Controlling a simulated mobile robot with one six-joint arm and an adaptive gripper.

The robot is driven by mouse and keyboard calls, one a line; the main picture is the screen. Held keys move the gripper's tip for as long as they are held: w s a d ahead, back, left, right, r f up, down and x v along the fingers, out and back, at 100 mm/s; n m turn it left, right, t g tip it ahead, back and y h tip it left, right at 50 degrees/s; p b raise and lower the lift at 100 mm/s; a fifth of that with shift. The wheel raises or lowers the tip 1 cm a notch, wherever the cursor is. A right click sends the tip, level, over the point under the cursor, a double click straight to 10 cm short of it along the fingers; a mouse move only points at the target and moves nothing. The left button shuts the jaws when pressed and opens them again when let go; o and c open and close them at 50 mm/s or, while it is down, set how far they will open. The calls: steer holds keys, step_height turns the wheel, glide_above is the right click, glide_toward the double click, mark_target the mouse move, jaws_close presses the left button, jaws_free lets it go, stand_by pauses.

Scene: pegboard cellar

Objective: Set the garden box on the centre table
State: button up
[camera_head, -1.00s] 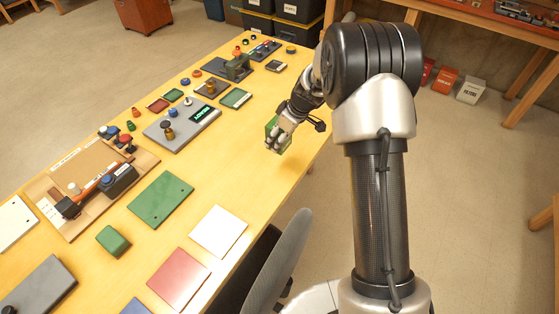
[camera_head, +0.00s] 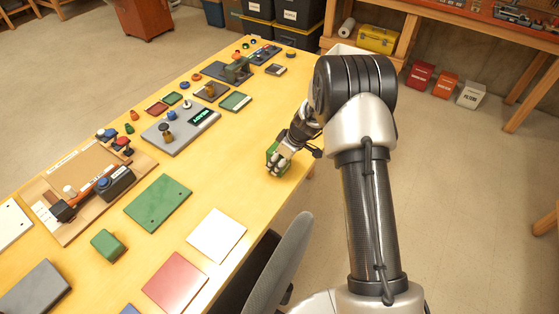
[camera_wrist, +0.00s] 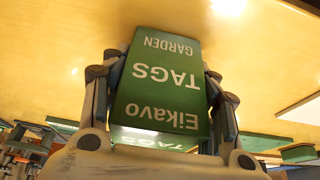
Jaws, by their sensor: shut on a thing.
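The garden box (camera_head: 271,152) is green and sits between the fingers of my gripper (camera_head: 279,163), at the right side of the yellow table (camera_head: 235,150). In the wrist view the garden box (camera_wrist: 160,85) shows white upside-down lettering, "Eikavo TAGS GARDEN". My gripper (camera_wrist: 161,110) is shut on it, with a finger on each side. The box is at or just over the bare tabletop (camera_wrist: 60,60); I cannot tell whether it touches. My fingers hide much of it in the head view.
A green plate (camera_head: 158,203), a white plate (camera_head: 216,235), a red plate (camera_head: 175,282) and a green block (camera_head: 107,245) lie left of my gripper. A grey device (camera_head: 180,130) is farther back. A chair (camera_head: 280,265) stands at the near edge. The tabletop around the box is clear.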

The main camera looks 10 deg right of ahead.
steer(key=shift+f, duration=0.15)
steer(key=o, duration=1.2)
steer(key=shift+c, duration=0.2)
